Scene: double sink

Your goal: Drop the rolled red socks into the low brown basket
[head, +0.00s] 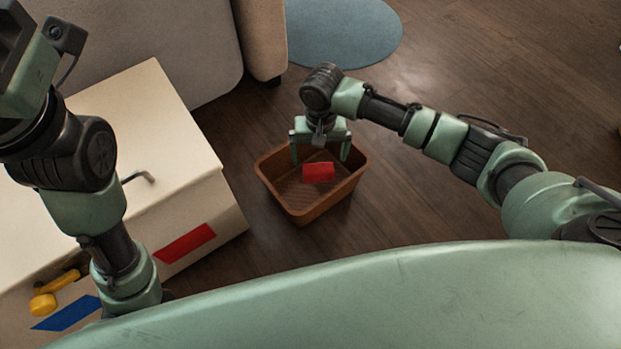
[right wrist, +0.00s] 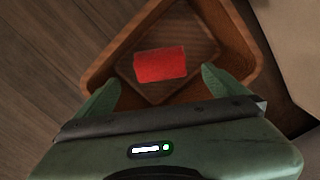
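The rolled red socks (head: 318,172) show as a small red block inside the low brown basket (head: 298,213), which stands on the floor. In the right wrist view the socks (right wrist: 160,64) appear against the bottom of the basket (right wrist: 240,38), ahead of the fingertips. My right gripper (head: 320,153) is over the far side of the basket, pointing down. Its two fingers are wide apart in the right wrist view (right wrist: 158,82), with nothing between them. My left arm comes in at the left, but its gripper's fingers are not visible.
A yellow object (head: 43,304) is at the lower left. A beige sofa and a round blue rug (head: 345,30) lie beyond. Floor right of the basket is clear.

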